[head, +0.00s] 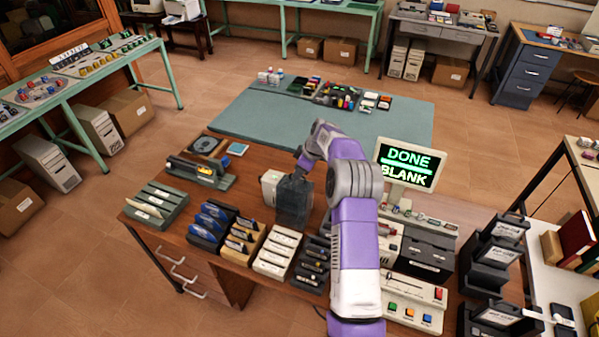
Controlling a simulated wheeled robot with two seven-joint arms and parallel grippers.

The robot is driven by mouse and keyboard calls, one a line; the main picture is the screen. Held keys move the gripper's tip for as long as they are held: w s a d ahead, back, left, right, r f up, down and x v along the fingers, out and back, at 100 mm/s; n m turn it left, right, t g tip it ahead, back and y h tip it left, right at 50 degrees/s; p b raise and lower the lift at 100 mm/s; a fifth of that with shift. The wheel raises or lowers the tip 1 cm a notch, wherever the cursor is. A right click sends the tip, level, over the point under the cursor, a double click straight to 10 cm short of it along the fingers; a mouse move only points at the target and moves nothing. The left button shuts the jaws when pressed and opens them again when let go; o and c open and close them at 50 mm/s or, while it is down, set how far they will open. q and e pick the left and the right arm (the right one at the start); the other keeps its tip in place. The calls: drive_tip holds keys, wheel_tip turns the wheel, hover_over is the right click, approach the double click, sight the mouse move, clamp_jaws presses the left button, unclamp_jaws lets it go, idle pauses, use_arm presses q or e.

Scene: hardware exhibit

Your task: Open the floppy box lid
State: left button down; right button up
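The floppy box (271,187) looks like a small beige box with a smoky see-through lid (294,203), standing near the middle of the wooden desk. The dark panel of the lid stands upright at the box's right side. My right arm is purple and grey and reaches up from the bottom of the head view. Its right gripper (303,164) points down at the top edge of the smoky lid, touching it or very close. The fingers are small and partly hidden, so whether they are shut on the lid cannot be told. My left gripper is out of view.
A monitor (407,166) reading "DONE" and "BLANK" stands right of my arm. Several trays of disks and cartridges, including a green-grey tray (157,205), fill the desk's front. A teal mat (260,125) lies behind. A button panel (414,303) is at the lower right.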

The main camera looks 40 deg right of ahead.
drive_tip(key=o, duration=0.4)
drive_tip(key=shift+c, duration=0.2)
drive_tip(key=v, duration=0.7)
drive_tip(key=shift+r, duration=0.25)
